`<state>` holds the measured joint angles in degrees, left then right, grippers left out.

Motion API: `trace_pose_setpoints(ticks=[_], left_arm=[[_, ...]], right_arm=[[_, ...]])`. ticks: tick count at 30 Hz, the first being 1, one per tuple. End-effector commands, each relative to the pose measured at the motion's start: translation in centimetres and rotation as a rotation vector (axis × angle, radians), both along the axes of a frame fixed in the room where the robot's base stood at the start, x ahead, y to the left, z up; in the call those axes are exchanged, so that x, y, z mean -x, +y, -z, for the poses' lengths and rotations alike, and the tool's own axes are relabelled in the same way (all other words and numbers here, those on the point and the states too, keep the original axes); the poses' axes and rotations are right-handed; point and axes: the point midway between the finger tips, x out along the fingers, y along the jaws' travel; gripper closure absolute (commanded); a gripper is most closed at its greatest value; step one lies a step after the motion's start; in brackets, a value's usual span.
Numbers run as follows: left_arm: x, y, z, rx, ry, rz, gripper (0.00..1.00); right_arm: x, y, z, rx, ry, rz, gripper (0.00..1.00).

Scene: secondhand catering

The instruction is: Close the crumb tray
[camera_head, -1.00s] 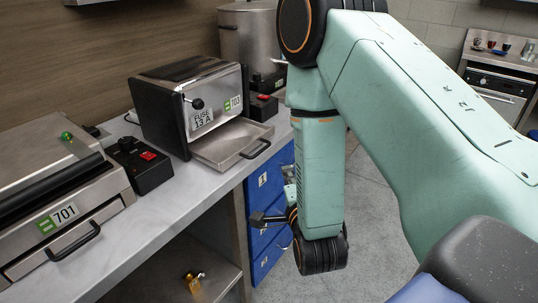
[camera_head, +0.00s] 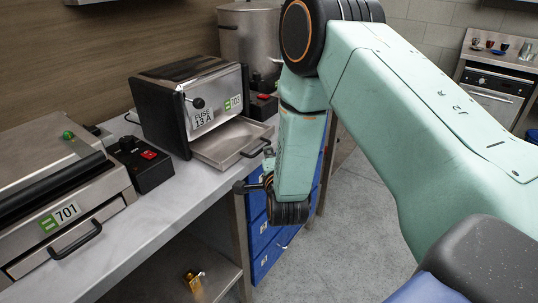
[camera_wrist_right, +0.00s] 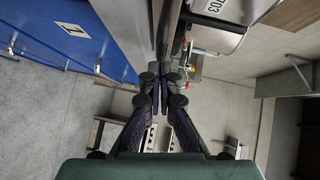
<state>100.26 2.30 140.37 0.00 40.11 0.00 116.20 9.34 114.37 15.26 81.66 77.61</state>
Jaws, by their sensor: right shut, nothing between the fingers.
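The crumb tray (camera_head: 231,143) is a shallow metal tray with a dark bar handle (camera_head: 257,149). It sticks out from under the metal toaster labelled 703 (camera_head: 215,98), over the counter's front edge. My right gripper (camera_head: 240,187) is below and slightly left of the tray handle in the head view, near the counter front and apart from the tray. In the right wrist view, its dark fingers (camera_wrist_right: 165,72) are together with nothing held. Part of the unit labelled 703 (camera_wrist_right: 217,15) shows at the top there. My left gripper is in no view.
A flat grill labelled 701 (camera_head: 62,212) with a bar handle stands on the counter (camera_head: 160,213) at left. Blue drawers (camera_head: 262,235) sit under the counter. A metal pot (camera_head: 248,35) stands behind the toaster. Open floor (camera_head: 350,220) lies to the right.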

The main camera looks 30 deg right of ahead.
Motion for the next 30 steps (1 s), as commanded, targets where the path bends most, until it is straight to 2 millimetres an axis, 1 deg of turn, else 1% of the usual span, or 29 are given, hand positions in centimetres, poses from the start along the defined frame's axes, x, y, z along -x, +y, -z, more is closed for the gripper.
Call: trace_pose_setpoints(ticks=[5,7,8,15,19,22,30], left_arm=[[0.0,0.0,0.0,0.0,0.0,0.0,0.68],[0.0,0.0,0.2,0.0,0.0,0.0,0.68],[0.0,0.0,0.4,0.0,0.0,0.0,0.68],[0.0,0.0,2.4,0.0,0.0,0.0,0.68],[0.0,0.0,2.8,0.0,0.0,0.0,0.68],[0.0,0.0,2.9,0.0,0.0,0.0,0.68],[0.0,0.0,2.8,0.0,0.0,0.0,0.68]], right_arm=[[0.0,0.0,0.0,0.0,0.0,0.0,1.0],[-0.4,0.2,0.0,0.001,-0.001,-0.001,1.0],[-0.8,0.3,0.1,0.003,-0.002,-0.003,1.0],[-5.3,2.2,0.2,0.004,-0.005,-0.002,1.0],[-6.8,2.8,0.1,0.002,-0.002,-0.002,1.0],[-7.3,3.1,0.1,0.001,0.0,-0.001,1.0],[-7.3,3.1,0.0,0.001,0.0,-0.001,1.0]])
